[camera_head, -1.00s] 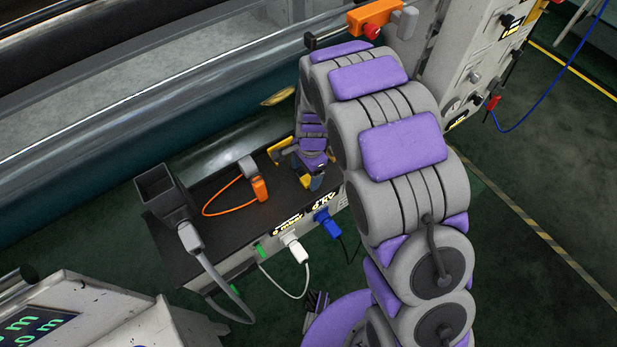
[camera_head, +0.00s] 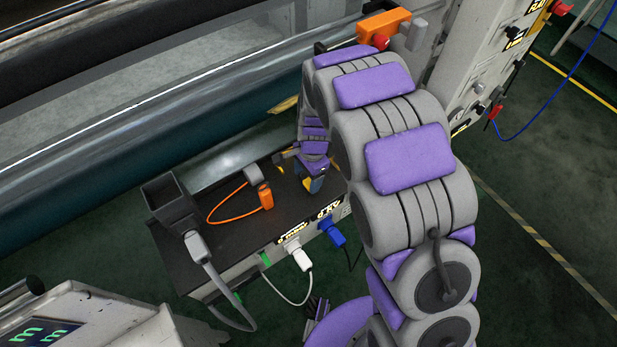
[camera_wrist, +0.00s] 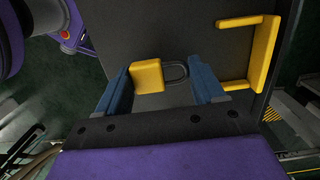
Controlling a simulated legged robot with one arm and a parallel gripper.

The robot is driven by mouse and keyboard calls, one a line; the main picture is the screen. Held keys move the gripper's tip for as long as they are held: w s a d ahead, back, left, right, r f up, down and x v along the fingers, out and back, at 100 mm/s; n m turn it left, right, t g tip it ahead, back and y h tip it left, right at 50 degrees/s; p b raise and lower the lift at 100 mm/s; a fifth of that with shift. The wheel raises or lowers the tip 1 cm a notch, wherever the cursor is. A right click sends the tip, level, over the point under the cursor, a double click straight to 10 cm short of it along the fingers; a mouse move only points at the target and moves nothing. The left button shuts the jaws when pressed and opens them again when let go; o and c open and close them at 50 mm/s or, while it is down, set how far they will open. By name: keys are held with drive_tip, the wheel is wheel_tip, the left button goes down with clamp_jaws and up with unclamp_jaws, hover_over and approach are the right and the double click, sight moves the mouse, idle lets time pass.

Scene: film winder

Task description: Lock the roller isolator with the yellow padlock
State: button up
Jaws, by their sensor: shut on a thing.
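The yellow padlock (camera_wrist: 147,76) is between the two blue fingers of my gripper (camera_wrist: 163,90) in the wrist view. Its grey shackle (camera_wrist: 176,74) points right, toward the right finger. My gripper is shut on it. In the head view my gripper (camera_head: 316,185) is low over the dark bench top, partly hidden by my arm, and the padlock cannot be made out there. An orange box with a red knob (camera_head: 381,41) sits at the top, and a grey cabinet (camera_head: 462,75) with switches stands at the right. I cannot tell which part is the roller isolator.
The dark bench (camera_head: 225,235) carries an orange plug with a looped cable (camera_head: 267,198) and a dark open-topped box (camera_head: 168,205). White (camera_head: 301,258) and blue (camera_head: 337,238) plugs are on its front. A yellow bracket (camera_wrist: 262,55) is close to the right finger. A long roller (camera_head: 130,160) runs behind.

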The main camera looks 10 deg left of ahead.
drive_tip(key=shift+d+r+p, duration=0.3)
drive_tip(key=shift+d+r, duration=0.5)
drive_tip(key=shift+r, duration=0.3)
drive_tip(key=s+d+r+p, duration=0.1)
drive_tip(key=d+p, duration=0.1)
drive_tip(key=d, duration=1.3)
drive_tip(key=shift+d, duration=0.25)
drive_tip(key=shift+s+a+r, duration=0.1)
drive_tip(key=shift+a, duration=0.05)
drive_tip(key=o, duration=0.5)
drive_tip(key=c, duration=0.5)
drive_tip(key=w+d+r+n, duration=0.4)
drive_tip(key=w+d+r, duration=0.1)
drive_tip(key=w+d+r+n, duration=0.4)
drive_tip(key=w+d+r, duration=0.1)
drive_tip(key=shift+w+d+r+h, duration=0.3)
drive_tip(key=shift+w+d+h, duration=0.05)
drive_tip(key=shift+h, duration=0.05)
